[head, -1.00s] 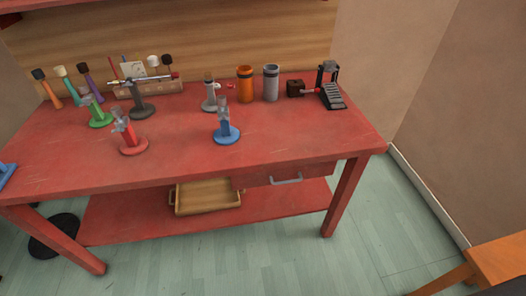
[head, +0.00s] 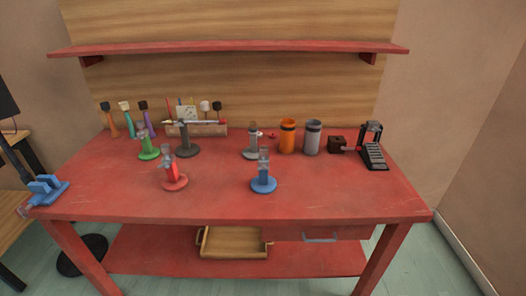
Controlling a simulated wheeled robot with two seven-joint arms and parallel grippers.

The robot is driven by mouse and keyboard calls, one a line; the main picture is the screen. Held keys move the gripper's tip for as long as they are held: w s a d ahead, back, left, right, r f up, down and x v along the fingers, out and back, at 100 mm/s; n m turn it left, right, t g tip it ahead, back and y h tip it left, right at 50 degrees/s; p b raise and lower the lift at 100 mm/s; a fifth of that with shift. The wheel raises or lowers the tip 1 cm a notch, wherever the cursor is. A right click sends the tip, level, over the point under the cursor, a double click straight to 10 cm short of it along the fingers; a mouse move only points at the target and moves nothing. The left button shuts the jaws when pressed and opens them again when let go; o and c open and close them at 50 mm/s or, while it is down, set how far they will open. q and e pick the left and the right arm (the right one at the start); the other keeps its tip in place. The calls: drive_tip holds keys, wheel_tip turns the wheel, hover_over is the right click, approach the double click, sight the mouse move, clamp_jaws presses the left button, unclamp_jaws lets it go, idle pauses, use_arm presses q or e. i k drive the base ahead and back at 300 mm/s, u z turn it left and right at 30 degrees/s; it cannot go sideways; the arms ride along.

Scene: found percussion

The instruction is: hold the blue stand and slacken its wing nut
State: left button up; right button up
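The blue stand (head: 264,184) stands upright on the red table, right of the middle and near the front. It has a round blue base, a short blue post and a grey top part (head: 264,160). The wing nut is too small to make out from here. Neither of my grippers shows in the head view, and nothing touches the blue stand.
A red stand (head: 174,182), a green stand (head: 148,153), a dark stand (head: 186,151) and a grey stand (head: 253,153) share the red table (head: 330,204). Orange (head: 287,138) and grey (head: 312,139) cylinders and a black pedal (head: 374,155) stand behind. A blue vise-like thing (head: 45,190) sits at the left corner.

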sight(263, 167)
drive_tip(key=k, duration=1.25)
drive_tip(key=z, duration=0.75)
drive_tip(key=i, duration=1.3)
drive_tip(key=u, duration=0.55)
drive_tip(key=i, duration=0.95)
drive_tip(key=u, duration=0.8)
